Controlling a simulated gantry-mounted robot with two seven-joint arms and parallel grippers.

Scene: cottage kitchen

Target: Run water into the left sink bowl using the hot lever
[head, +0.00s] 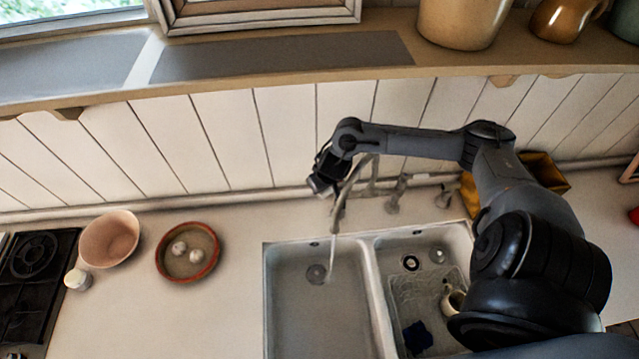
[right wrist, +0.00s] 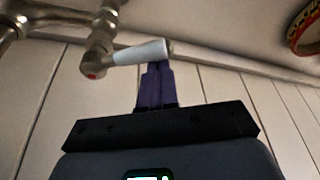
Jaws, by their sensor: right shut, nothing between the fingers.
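The left sink bowl (head: 300,320) is a pale basin with a round drain. The tap spout (head: 345,192) points over it, and a thin pale stream of water (head: 331,258) appears to fall from it into the left bowl. The hot lever (right wrist: 140,52) has a white handle and a red dot on its metal hub (right wrist: 97,60). My right gripper (right wrist: 158,70) is shut and empty, its purple fingertips against or just beside the lever handle; contact is unclear. In the head view it is at the tap's left side, its fingertips hidden. My left gripper is out of view.
The right bowl (head: 450,245) holds a rack, a cup (head: 453,302) and a dark blue cloth (head: 417,337). A terracotta dish (head: 214,264), a pink bowl (head: 110,240) and a hob (head: 30,262) stand left. A shelf (head: 440,62) overhangs the planked wall behind.

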